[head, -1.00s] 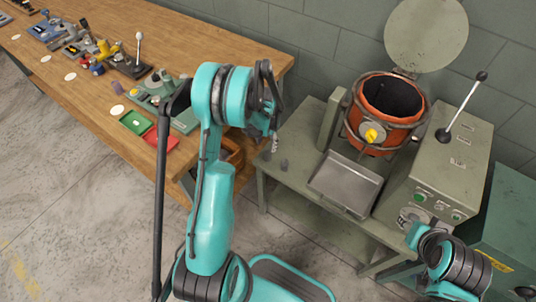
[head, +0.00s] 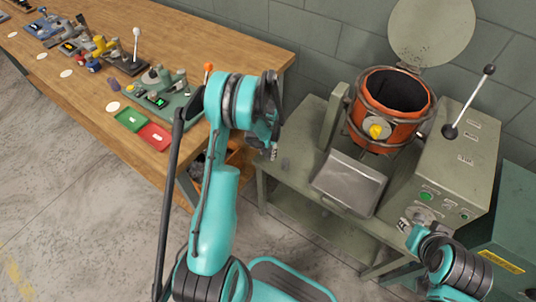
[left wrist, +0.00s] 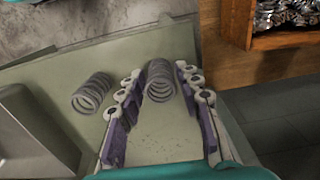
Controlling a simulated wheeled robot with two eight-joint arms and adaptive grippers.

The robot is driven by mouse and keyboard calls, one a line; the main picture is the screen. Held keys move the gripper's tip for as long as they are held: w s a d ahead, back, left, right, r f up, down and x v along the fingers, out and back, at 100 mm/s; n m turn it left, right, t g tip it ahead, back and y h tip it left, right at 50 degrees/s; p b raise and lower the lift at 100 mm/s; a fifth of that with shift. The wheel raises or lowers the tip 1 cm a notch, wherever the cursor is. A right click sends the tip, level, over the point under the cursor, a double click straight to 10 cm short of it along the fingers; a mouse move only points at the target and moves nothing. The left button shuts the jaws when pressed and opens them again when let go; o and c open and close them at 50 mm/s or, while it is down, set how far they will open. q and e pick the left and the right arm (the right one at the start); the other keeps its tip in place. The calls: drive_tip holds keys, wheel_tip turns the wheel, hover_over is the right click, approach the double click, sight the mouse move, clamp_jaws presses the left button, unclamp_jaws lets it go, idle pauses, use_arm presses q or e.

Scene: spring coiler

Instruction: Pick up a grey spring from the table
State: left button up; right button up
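Two grey springs show in the left wrist view on the grey-green table (left wrist: 165,45). One spring (left wrist: 160,78) stands between the open fingers of my left gripper (left wrist: 161,88), with a gap on each side. The other spring (left wrist: 92,93) is outside the fingers, to the left. In the head view my left gripper (head: 273,152) is low over the table's left corner. A small grey spring (head: 285,163) shows just right of it; the other is hidden there. My right gripper (head: 406,222) is small and partly visible by the machine's front; its fingers are unclear.
An orange pot (head: 392,108) with a raised lid and a metal tray (head: 349,183) stand right of the springs. A machine box with a lever (head: 470,100) is farther right. A wooden workbench (head: 120,145) lies left. A wooden bin (left wrist: 280,38) of metal parts is near.

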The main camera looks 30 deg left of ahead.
use_arm(q)
clamp_jaws()
